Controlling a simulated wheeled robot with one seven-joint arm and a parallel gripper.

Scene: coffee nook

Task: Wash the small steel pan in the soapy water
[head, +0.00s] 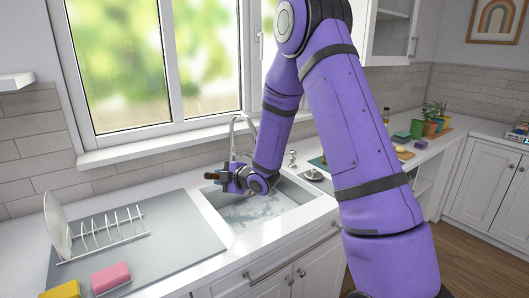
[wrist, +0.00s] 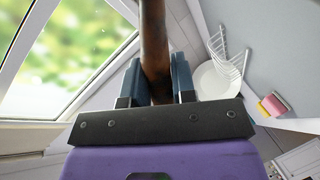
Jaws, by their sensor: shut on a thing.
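My gripper (head: 218,178) is over the left back part of the sink (head: 304,212), above the soapy water (head: 250,210). In the wrist view its blue-padded fingers (wrist: 156,80) are shut on a brown, rod-like handle (wrist: 154,40). The handle runs up out of that picture, so its far end is hidden there. In the head view only a short dark brown piece shows at the fingers. I cannot tell whether it belongs to the steel pan. A small round metal thing (head: 314,175) lies on the counter right of the sink; it is too small to name surely.
A steel tap (head: 233,130) stands behind the sink, close to my gripper. A dish rack (head: 105,235) with a white plate (head: 57,226) stands on the grey mat (head: 190,245) at left. Pink (head: 111,277) and yellow (head: 62,290) sponges lie in front. Windows rise behind.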

